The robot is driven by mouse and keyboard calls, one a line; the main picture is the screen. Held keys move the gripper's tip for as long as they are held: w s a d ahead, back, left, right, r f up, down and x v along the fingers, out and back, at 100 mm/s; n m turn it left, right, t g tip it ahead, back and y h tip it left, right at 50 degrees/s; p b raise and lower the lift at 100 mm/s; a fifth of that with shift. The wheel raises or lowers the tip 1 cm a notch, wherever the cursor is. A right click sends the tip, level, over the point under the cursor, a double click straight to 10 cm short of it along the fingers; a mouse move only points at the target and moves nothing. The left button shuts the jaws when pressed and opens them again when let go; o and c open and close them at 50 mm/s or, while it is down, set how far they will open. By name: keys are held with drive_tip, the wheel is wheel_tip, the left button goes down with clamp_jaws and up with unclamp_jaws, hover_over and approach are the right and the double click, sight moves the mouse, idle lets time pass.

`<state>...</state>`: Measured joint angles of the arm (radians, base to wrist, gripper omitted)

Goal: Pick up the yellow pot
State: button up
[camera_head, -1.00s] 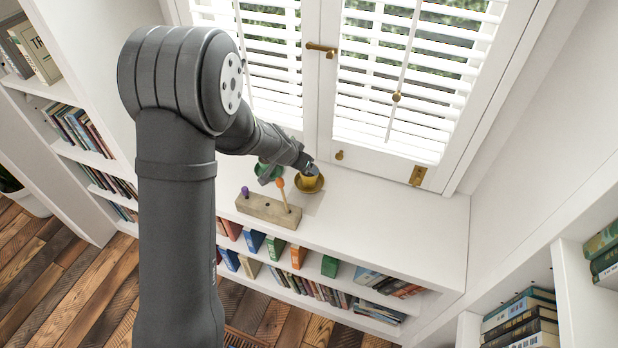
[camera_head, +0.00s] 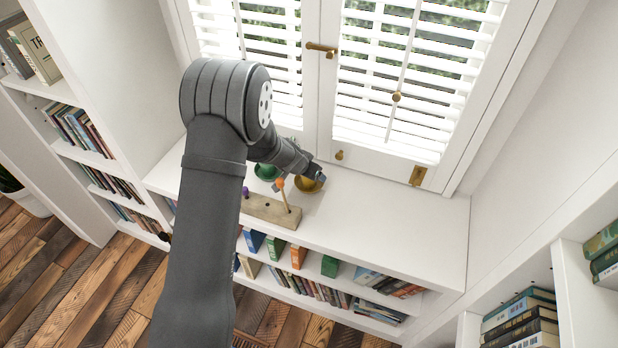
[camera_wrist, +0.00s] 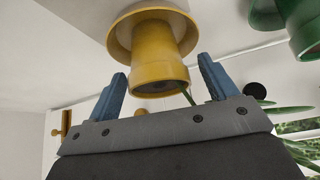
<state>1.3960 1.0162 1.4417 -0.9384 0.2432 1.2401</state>
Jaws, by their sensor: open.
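The yellow pot (camera_wrist: 158,62) stands on a yellow saucer (camera_wrist: 118,38), and both look upside down in the wrist view. My gripper (camera_wrist: 162,70) is open, with one blue finger on each side of the pot near its rim. A gap shows beside the left finger; whether the right finger touches cannot be told. In the head view my wrist and fingers hide most of the pot, and the yellow saucer (camera_head: 309,187) shows under them on the white shelf top.
A green pot and saucer (camera_head: 266,172) stand left of the yellow pot. A wooden block (camera_head: 270,212) with upright pegs, one orange-topped, stands in front. The white shelf top (camera_head: 400,215) is clear to the right. The shuttered window (camera_head: 400,80) is close behind.

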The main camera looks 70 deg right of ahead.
drive_tip(key=shift+c, duration=0.2)
drive_tip(key=c, duration=1.3)
wheel_tip(320, 180, up, 13)
drive_tip(key=shift+r, duration=0.1)
